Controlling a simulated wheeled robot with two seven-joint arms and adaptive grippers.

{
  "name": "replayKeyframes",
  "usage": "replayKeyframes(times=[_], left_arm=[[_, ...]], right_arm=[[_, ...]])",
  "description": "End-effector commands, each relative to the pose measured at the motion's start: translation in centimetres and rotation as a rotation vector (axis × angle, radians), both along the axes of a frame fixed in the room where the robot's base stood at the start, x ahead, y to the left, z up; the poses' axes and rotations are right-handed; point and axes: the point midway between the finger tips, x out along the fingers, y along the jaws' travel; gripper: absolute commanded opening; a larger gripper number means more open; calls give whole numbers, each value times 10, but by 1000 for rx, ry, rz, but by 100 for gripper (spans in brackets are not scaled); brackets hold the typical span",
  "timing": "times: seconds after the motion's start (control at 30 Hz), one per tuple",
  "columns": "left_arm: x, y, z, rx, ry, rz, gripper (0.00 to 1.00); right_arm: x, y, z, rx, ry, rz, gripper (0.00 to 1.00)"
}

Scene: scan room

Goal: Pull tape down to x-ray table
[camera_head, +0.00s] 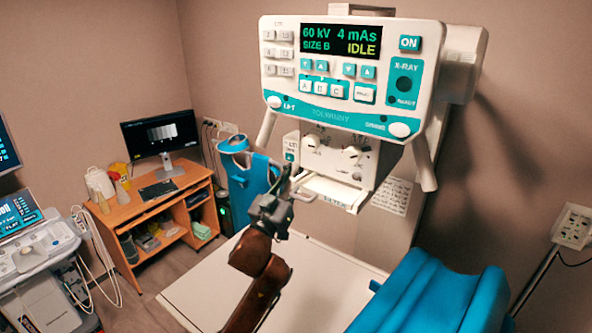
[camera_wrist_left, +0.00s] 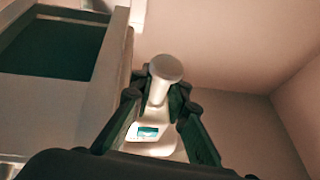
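The x-ray head (camera_head: 352,65) hangs over the pale x-ray table (camera_head: 330,270). A small white box with a teal label (camera_head: 291,147) is at the left side of its lower unit and may be the tape housing. My left gripper (camera_head: 282,182) is just below that box. In the left wrist view, a white knob on a stem (camera_wrist_left: 166,68) and a white body with a teal label (camera_wrist_left: 148,132) show between my parted dark fingers (camera_wrist_left: 162,98). I cannot tell whether the fingers touch it. No drawn-out tape shows. My right gripper is out of view.
A blue padded piece (camera_head: 435,295) lies at the table's right. A blue apron-like item (camera_head: 250,180) stands behind my left gripper. A wooden desk (camera_head: 150,220) with a monitor is at left, and a console cart (camera_head: 40,255) stands at the far left. Much of the tabletop is clear.

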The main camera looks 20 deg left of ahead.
Motion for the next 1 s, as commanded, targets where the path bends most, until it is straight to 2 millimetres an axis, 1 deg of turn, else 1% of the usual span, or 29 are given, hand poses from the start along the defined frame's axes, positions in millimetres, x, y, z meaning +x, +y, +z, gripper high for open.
replayKeyframes(times=[0.03,0.17,0.2,0.4,0.73,0.87,0.97,1.0], left_arm=[[0,0,0,0,0,0,10],[0,0,0,0,0,0,1],[0,0,0,0,0,0,0],[0,0,0,0,0,0,0],[0,0,-2,0,1,1,0],[0,1,-12,-1,3,1,0],[0,0,-29,-2,3,0,0],[1,0,-39,-2,5,0,0]], right_arm=[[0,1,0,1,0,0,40],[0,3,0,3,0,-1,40],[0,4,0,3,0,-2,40],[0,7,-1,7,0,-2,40],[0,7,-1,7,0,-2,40],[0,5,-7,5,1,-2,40],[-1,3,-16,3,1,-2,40],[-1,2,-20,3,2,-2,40]])
